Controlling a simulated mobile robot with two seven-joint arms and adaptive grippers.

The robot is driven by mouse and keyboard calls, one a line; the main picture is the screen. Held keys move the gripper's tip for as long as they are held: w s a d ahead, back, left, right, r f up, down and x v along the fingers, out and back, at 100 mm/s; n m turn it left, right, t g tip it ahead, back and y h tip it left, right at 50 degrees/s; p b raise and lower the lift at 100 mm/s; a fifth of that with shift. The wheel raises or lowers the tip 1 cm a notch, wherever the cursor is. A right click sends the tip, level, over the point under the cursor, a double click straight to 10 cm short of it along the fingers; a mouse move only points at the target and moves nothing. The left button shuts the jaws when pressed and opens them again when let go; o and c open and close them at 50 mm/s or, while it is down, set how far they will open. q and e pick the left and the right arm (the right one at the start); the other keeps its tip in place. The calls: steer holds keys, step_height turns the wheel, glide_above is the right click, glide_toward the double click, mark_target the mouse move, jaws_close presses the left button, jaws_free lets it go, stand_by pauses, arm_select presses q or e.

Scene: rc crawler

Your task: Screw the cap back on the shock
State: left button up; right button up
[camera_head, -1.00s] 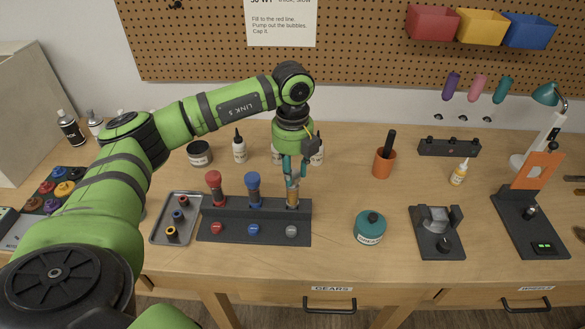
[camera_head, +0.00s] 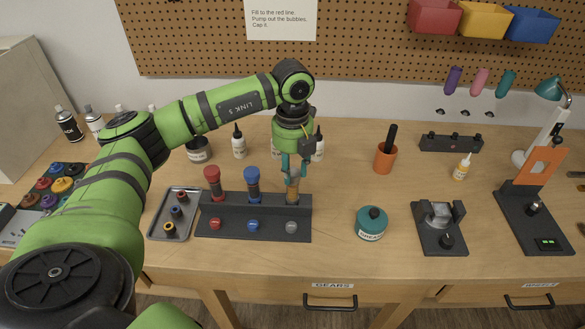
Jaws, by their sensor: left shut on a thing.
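A dark stand (camera_head: 258,229) holds a row of shocks near the middle of the bench. A red-capped shock (camera_head: 212,178) and a blue-capped shock (camera_head: 252,178) stand upright in it. An amber-bodied shock (camera_head: 292,193) stands in the right-hand place. My left gripper (camera_head: 293,172) points straight down over this shock, its fingers shut around its top end. The cap there is mostly hidden between the fingers, so I cannot tell how it is seated. My right gripper is not in view.
A grey tray (camera_head: 157,227) with small rings lies left of the stand. A teal grease tub (camera_head: 371,224) and an orange cup (camera_head: 385,158) stand to the right. Bottles, including a white one (camera_head: 239,143), stand behind. Bench is clear between stand and tub.

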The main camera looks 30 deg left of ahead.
arm_select(q)
steer(key=shift+m, duration=1.2)
steer(key=shift+f+m+b, duration=0.1)
steer(key=shift+m+b, duration=0.55)
steer(key=shift+m, duration=1.45)
steer(key=shift+m+b, duration=0.6)
steer(key=shift+m, duration=1.5)
